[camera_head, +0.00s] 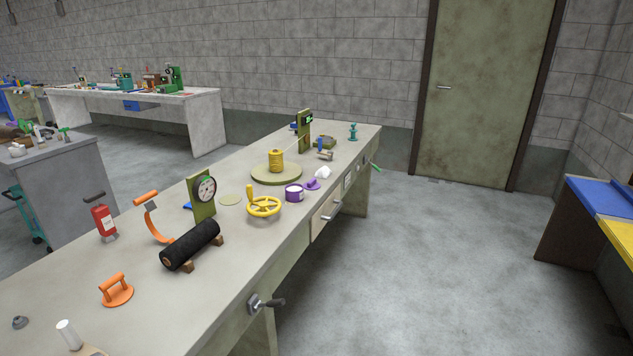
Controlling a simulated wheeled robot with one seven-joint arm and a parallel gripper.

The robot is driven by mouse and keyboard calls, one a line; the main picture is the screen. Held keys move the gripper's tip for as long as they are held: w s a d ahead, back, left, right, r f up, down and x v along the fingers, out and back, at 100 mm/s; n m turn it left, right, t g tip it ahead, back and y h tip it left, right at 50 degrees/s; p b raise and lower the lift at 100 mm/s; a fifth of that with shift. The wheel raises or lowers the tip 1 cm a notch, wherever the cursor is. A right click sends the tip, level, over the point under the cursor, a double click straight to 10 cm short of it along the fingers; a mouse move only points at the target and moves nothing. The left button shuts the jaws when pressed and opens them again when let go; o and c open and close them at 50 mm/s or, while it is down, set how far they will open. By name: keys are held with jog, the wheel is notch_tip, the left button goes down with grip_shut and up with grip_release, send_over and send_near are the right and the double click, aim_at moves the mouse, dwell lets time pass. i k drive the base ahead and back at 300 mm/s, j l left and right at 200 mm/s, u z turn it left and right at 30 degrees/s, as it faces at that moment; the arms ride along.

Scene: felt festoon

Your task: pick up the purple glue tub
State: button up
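The purple glue tub (294,193) stands upright on the long grey workbench (235,266), near its right edge. It is a short purple cylinder with a pale label and a whitish top. A small purple item (312,184) lies just behind it to the right. A yellow handwheel (264,206) stands close on its left, slightly nearer to me. My gripper is not in view.
A white lump (322,172) and a yellow spool on a round base (276,164) stand behind the tub. A dial gauge (203,192) and a black roll (190,245) stand left. A drawer (326,216) is below. Floor to the right is clear.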

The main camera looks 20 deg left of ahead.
aim_at(294, 193)
jog(key=i, duration=0.85)
jog(key=i+u, duration=0.15)
jog(key=i, duration=0.75)
jog(key=i+u, duration=0.9)
jog(key=i+l+u, duration=0.2)
jog(key=u, duration=0.2)
jog(key=i+l+u, duration=0.1)
jog(key=i+u, duration=0.3)
jog(key=i, duration=0.05)
